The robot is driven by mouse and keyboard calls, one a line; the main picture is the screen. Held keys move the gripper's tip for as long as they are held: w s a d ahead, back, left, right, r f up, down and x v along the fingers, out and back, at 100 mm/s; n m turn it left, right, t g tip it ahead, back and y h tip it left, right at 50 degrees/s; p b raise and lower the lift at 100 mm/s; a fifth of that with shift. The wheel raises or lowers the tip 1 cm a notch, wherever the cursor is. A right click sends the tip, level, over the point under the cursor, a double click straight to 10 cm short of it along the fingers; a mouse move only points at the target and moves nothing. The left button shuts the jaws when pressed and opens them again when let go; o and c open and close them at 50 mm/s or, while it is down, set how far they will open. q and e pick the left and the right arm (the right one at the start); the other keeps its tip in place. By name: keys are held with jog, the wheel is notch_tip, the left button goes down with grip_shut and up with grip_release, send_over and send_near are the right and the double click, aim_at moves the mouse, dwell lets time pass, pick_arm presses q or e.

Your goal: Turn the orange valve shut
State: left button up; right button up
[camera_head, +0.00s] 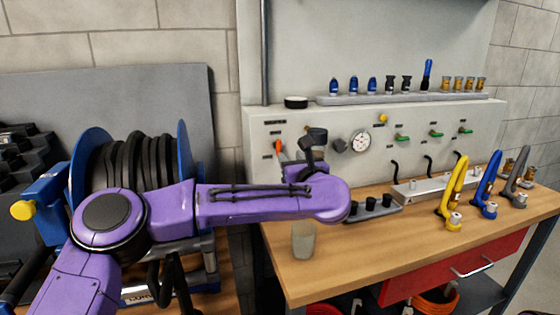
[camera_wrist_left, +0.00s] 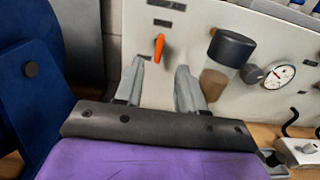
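The orange valve (camera_head: 279,147) is a small lever on the left part of the pale wall panel. In the left wrist view the orange valve (camera_wrist_left: 159,46) stands nearly upright, slightly tilted. My left gripper (camera_wrist_left: 162,75) is open, its two grey fingers pointing at the panel. The valve shows beyond the gap between the fingertips, nearer the left finger, and nothing is between the fingers. In the head view my left gripper (camera_head: 308,160) is in front of the panel, just right of the valve and partly hidden by my wrist. My right gripper is not in view.
A dark-capped cylinder (camera_wrist_left: 230,50) and a gauge (camera_head: 360,142) are right of the valve. A blue hose reel (camera_head: 92,150) stands left. The wooden bench (camera_head: 350,265) holds a cup (camera_head: 303,240) and yellow (camera_head: 453,190) and blue (camera_head: 487,188) hooked tools.

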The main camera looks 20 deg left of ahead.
aim_at(279, 148)
pick_arm(q)
jog(key=p+x, duration=0.1)
jog(key=x, duration=0.2)
jog(key=p+x, duration=0.1)
jog(key=x, duration=0.2)
jog(key=f+p+x, duration=0.1)
jog(key=x, duration=0.2)
jog(key=shift+w+a, duration=0.1)
jog(key=shift+w, duration=0.2)
jog(key=shift+w+a, duration=0.35)
jog(key=shift+w, duration=0.1)
grip_shut()
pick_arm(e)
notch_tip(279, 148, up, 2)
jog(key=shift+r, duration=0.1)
